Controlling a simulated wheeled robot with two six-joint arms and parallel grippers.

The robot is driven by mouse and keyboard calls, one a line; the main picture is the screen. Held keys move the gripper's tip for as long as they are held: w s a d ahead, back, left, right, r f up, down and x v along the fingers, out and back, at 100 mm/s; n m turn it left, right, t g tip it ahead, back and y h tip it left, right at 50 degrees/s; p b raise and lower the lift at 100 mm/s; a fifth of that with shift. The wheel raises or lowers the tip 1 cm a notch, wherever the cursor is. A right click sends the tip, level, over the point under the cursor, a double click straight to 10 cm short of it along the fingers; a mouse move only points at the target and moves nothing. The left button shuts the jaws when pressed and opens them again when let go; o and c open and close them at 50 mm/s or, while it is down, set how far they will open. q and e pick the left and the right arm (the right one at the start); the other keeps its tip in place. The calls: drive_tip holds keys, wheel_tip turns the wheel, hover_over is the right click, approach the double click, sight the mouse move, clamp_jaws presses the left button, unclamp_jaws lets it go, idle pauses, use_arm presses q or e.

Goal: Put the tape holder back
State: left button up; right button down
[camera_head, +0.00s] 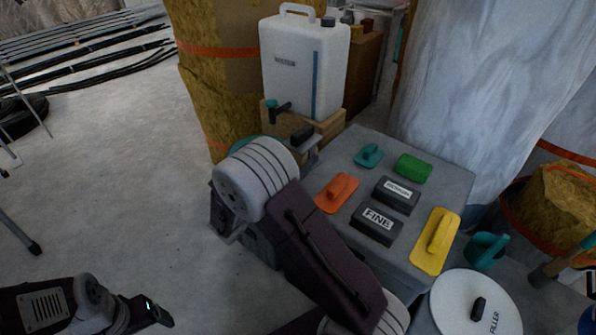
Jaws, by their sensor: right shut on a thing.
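My right arm reaches in from the bottom, and its gripper (306,146) is beyond the pale ribbed wrist, over the far left edge of the grey worktop. The gripper is shut, and its grip is mostly hidden by the wrist. A black block with a grey bracket (302,134) shows at its tip; it may be the tape holder, but I cannot tell which parts belong to the gripper. My left gripper (152,311) is low at the left over the floor, partly in view; its jaw state is unclear.
The grey worktop (385,149) holds orange (337,193), yellow (437,241), teal (369,156) and green (413,168) tools and two black blocks. A white jug (303,68) stands behind on wood. A white lidded bucket (474,306) is at front right.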

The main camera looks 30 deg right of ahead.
wheel_tip(320, 180, down, 4)
drive_tip(key=b, duration=0.3)
drive_tip(key=shift+f, duration=0.15)
drive_tip(key=shift+r, duration=0.25)
drive_tip(key=shift+f, duration=0.1)
drive_tip(key=shift+c, duration=1.9)
unclamp_jaws()
